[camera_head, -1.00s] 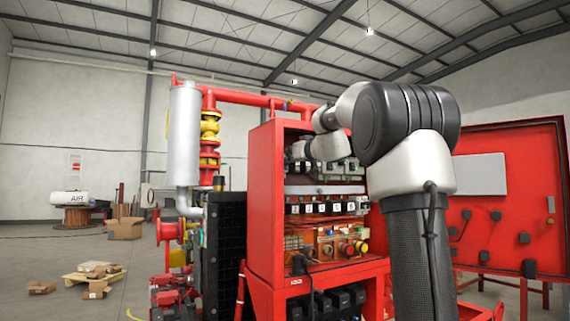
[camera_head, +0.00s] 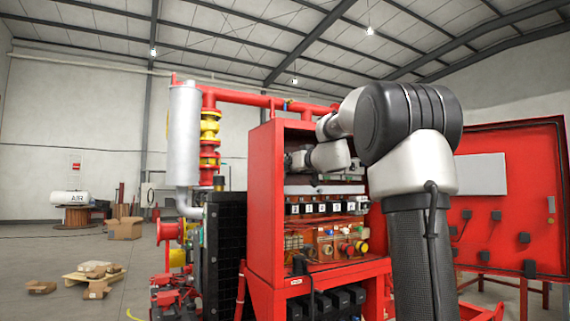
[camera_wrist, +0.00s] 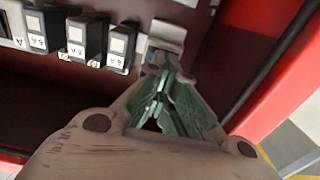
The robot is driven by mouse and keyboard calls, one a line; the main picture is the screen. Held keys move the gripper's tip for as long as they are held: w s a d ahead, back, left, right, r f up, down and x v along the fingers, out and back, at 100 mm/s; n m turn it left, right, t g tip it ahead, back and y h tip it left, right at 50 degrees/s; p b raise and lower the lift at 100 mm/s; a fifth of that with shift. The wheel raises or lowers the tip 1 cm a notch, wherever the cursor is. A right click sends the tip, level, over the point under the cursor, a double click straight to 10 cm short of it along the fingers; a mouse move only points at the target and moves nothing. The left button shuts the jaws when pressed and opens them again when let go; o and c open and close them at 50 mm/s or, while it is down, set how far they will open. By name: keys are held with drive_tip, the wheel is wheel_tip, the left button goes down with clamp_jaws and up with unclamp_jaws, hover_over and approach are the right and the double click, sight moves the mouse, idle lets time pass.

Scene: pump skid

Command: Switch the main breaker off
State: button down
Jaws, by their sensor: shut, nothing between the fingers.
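The open red cabinet (camera_head: 265,200) holds rows of electrical parts. My gripper (camera_wrist: 164,42) is shut and empty in the wrist view, its fingertips close beside the right end of a row of black breakers (camera_wrist: 92,40) with white labels. Whether the tips touch a breaker cannot be told. I cannot tell which breaker is the main one, or its lever position. In the head view my arm reaches into the upper cabinet and covers much of the top row; my fingertips are not clear there.
The open red door (camera_head: 515,215) stands right of my arm. In the wrist view, the red cabinet edge (camera_wrist: 280,85) is close on the right. Dark pump-skid parts stand left.

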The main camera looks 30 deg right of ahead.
drive_tip(key=s, duration=0.6)
drive_tip(key=shift+s+r, duration=0.25)
drive_tip(key=shift+r, duration=0.1)
drive_tip(key=shift+d, duration=0.1)
